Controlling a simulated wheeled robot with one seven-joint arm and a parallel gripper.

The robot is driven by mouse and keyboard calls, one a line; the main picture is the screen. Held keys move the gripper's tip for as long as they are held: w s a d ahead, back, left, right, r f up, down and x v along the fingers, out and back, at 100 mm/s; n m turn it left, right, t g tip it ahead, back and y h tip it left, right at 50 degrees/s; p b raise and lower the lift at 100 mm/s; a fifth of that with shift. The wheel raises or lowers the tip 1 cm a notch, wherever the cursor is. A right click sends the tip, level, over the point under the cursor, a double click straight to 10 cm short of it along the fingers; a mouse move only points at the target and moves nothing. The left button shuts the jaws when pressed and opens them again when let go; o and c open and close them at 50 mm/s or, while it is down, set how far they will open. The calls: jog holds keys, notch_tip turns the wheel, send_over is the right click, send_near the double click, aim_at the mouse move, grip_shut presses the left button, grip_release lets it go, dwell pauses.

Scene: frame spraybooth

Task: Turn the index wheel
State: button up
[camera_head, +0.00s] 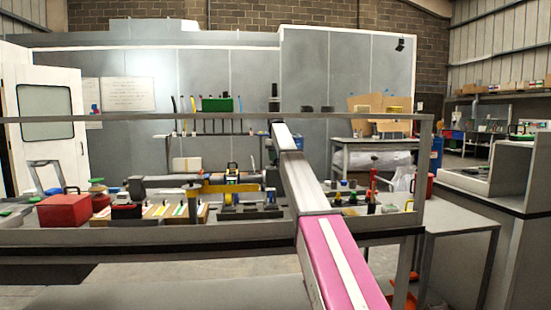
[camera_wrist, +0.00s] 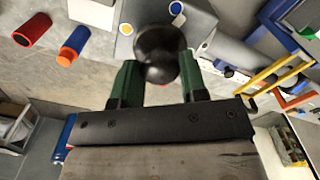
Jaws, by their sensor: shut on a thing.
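In the wrist view a round black knob (camera_wrist: 157,42) sits between the two green fingers of my gripper (camera_wrist: 160,76). The fingers are shut on it, one at each side. The knob hides most of what lies behind it, and a grey block (camera_wrist: 200,22) with coloured round spots shows beside it. I cannot make out a full wheel, so I cannot tell whether the knob belongs to the index wheel. In the head view my arm reaches away over the bench, and its far end hides the grasp.
A red cylinder (camera_wrist: 32,29) and a blue one with an orange end (camera_wrist: 74,46) stand left of my gripper in the wrist view. A yellow frame (camera_wrist: 281,73) is at the right. In the head view a red box (camera_head: 64,210) sits left on the crowded bench, under a long grey rail (camera_head: 90,118).

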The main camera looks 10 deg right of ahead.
jog(key=n, duration=0.5)
jog(key=shift+n, duration=0.3)
dwell(0.4)
jog(key=o, duration=0.9)
notch_tip(320, 180, up, 11)
jog(key=shift+f, duration=0.1)
